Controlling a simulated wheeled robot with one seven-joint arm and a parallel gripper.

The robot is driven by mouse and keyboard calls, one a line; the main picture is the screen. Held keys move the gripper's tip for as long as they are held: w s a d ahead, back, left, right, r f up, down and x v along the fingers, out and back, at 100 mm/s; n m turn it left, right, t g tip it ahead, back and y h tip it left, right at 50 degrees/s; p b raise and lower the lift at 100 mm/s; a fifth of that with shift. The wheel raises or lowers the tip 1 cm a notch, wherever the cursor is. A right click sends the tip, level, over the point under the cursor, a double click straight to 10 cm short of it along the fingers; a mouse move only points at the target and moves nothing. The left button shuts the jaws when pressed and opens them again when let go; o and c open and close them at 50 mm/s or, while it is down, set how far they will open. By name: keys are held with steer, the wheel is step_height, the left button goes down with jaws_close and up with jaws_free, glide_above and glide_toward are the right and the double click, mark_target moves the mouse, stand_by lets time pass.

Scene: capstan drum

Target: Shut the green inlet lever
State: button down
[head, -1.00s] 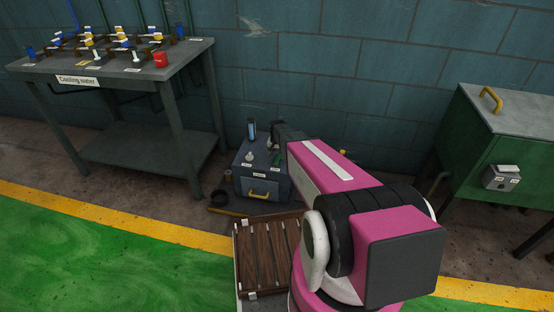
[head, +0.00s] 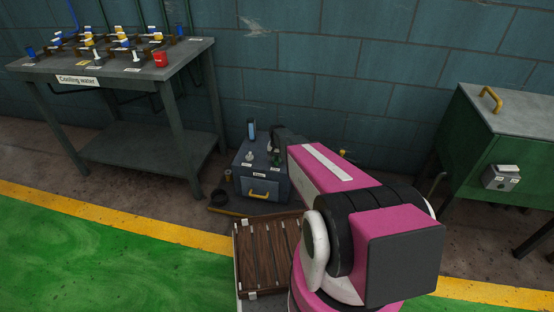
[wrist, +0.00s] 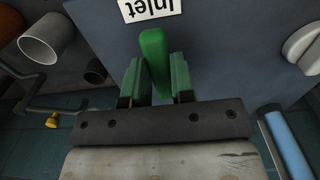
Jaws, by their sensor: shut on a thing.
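In the head view the lever (head: 276,156) is a small green spot on the box (head: 262,183), beside the end of my arm. My fingers are hard to make out there.
A white knob (wrist: 303,48) and a blue cylinder (wrist: 287,145) lie to the right in the wrist view. A white pipe end (wrist: 45,40) is at left. A slatted wooden rack (head: 262,255) is in front of the box. A workbench (head: 120,65) stands left, a green cabinet (head: 500,140) right.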

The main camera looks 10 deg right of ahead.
steer(key=shift+d+n, duration=0.1)
steer(key=shift+n, duration=0.2)
steer(key=n, duration=0.1)
steer(key=d+n, duration=0.1)
steer(key=n, duration=0.1)
steer(key=shift+s+n, duration=0.15)
steer(key=shift+n, duration=0.15)
steer(key=n, duration=0.1)
steer(key=d+n, duration=0.1)
steer(key=n, duration=0.2)
steer(key=shift+d+n, duration=0.25)
steer(key=shift+n, duration=0.05)
steer(key=n, duration=0.2)
steer(key=w+d+n, duration=0.1)
steer(key=n, duration=0.1)
steer(key=shift+w+d+n, duration=0.15)
steer(key=shift+w+n, duration=0.05)
steer(key=shift+n, duration=0.65)
steer(key=shift+w+d+n, duration=0.15)
steer(key=shift+w+n, duration=0.1)
steer(key=shift+n, duration=0.65)
steer(key=shift+w+d+n, duration=0.15)
steer(key=shift+w+n, duration=0.05)
steer(key=shift+n, duration=0.65)
steer(key=c, duration=1)
jaws_free()
steer(key=shift+o, duration=0.2)
step_height(320, 180, up, 11)
